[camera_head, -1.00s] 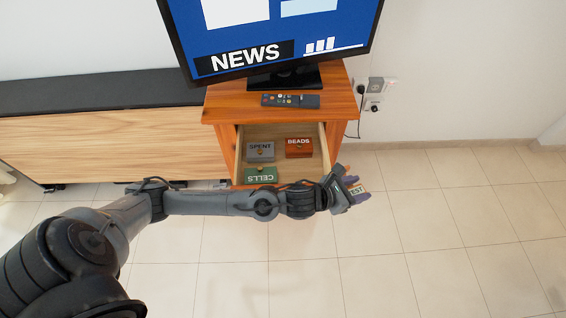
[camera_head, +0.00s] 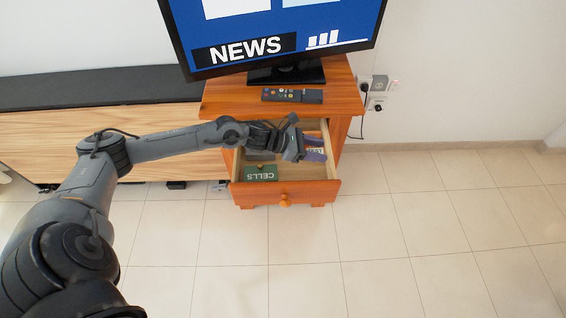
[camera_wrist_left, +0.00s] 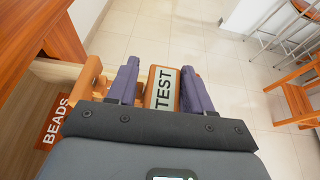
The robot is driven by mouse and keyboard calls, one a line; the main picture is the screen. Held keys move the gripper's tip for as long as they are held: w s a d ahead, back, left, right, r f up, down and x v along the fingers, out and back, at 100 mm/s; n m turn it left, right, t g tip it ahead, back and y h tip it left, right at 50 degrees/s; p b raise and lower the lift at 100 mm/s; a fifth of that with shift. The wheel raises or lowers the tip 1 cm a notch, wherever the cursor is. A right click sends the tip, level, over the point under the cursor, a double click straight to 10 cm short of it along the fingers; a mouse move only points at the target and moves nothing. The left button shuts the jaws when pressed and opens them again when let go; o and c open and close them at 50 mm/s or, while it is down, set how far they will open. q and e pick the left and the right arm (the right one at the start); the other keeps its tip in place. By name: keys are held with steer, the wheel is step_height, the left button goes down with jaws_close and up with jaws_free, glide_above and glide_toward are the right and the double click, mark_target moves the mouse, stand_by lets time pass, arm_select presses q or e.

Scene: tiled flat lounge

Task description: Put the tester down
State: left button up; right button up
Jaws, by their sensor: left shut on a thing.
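My left gripper (camera_head: 314,148) is over the right part of the open drawer (camera_head: 318,187). In the left wrist view, my left gripper (camera_wrist_left: 160,88) is shut on the tester (camera_wrist_left: 163,90), a small block with a pale label reading TEST. The tester sits between the two purple fingers. In the head view it is mostly hidden by the gripper. The green CELLS box (camera_head: 261,173) lies at the front left of the drawer. The orange BEADS box (camera_wrist_left: 52,121) shows at the left of the wrist view. The arm and gripper largely cover the SPENT and BEADS boxes in the head view. My right gripper is not in view.
The wooden cabinet (camera_head: 228,98) carries a TV (camera_head: 270,35) and a remote (camera_head: 292,95). A long low bench (camera_head: 80,92) stands to the left. The tiled floor (camera_head: 430,225) in front is clear. Chairs (camera_wrist_left: 297,103) show at the right of the wrist view.

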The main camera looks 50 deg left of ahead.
arm_select(q)
steer(key=b, duration=0.4)
glide_above(312, 175)
steer(key=s+d, duration=0.2)
steer(key=s, duration=0.1)
step_height(312, 175, down, 13)
steer(key=shift+w+r, duration=0.15)
steer(key=shift+r, duration=0.05)
steer(key=shift+f, duration=0.25)
steer(key=shift+f+b, duration=0.55)
steer(key=shift+f, duration=0.05)
steer(key=o, duration=1.1)
steer(key=shift+o, duration=0.2)
